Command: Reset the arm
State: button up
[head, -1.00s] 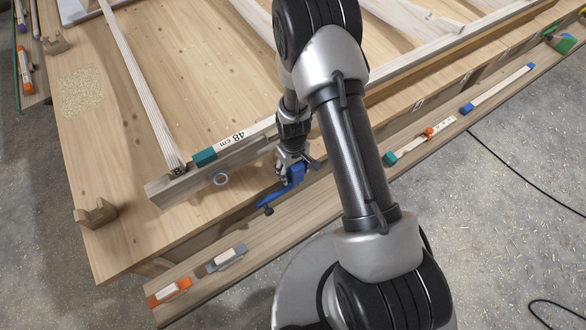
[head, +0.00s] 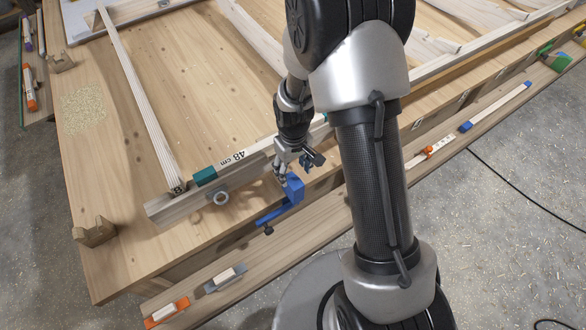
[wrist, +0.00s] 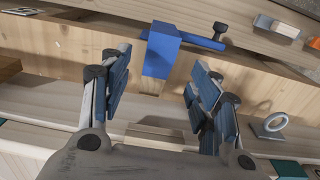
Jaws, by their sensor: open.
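My gripper (head: 298,167) is open and empty above the front edge of the workbench. In the wrist view my gripper (wrist: 160,85) has its two blue-padded fingers wide apart. A blue clamp (head: 294,188) with a bar and a dark knob sits at the bench's front rail, just beyond my fingertips. In the wrist view the blue clamp (wrist: 163,52) lies ahead of the gap between the fingers, and no finger appears to touch it. My arm crosses the head view and hides part of the bench.
A lower shelf board holds an orange tool (head: 166,312) and a grey tool (head: 225,278). A wooden block (head: 95,232) stands at the bench's left corner.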

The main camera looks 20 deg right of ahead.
jog(key=s+d+r+m+t, duration=0.1)
jog(key=s+r, duration=0.2)
jog(key=r, duration=0.7)
jog(key=s+r+m+t, duration=0.1)
jog(key=s+r, duration=0.1)
jog(key=r, duration=0.8)
jog(key=s+r+m+t, duration=0.1)
jog(key=s+r+t, duration=0.1)
jog(key=s+r, duration=0.8)
jog(key=s, duration=0.5)
jog(key=shift+s+d+r+m+t, duration=0.15)
jog(key=shift+d+m+t, duration=0.15)
jog(key=shift+d, duration=0.1)
